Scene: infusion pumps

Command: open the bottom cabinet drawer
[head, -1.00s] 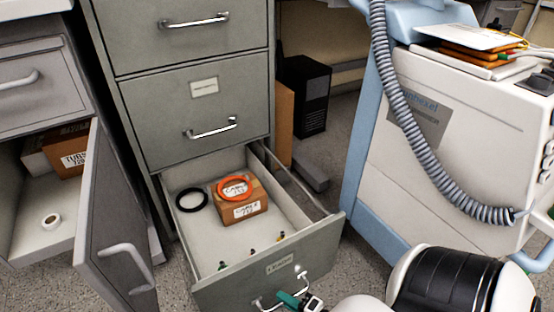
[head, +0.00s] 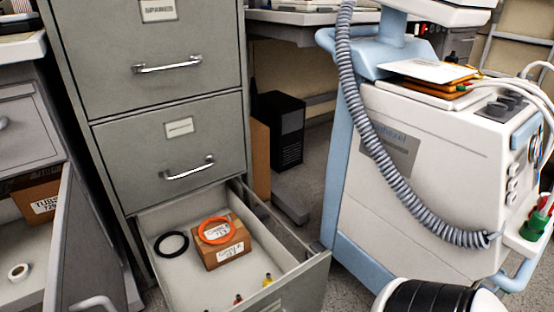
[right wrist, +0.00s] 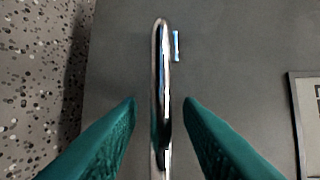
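The bottom cabinet drawer (head: 290,292) is pulled well out of the grey filing cabinet (head: 165,130) in the head view. Its front runs off the bottom edge, and its handle is out of that view. Inside lie a cardboard box (head: 225,250) with an orange ring (head: 214,230) on top, a black ring (head: 171,244) and a few small coloured items. In the right wrist view, my right gripper (right wrist: 160,108) is open, its teal fingers on either side of the shiny drawer handle (right wrist: 161,70), with small gaps on both sides. My left gripper is in no view.
The two drawers above (head: 180,150) are shut. A white and blue machine (head: 430,190) with a coiled grey hose (head: 380,150) stands at the right. An open cabinet door (head: 85,250) is at the left. Some speckled floor shows between cabinet and machine.

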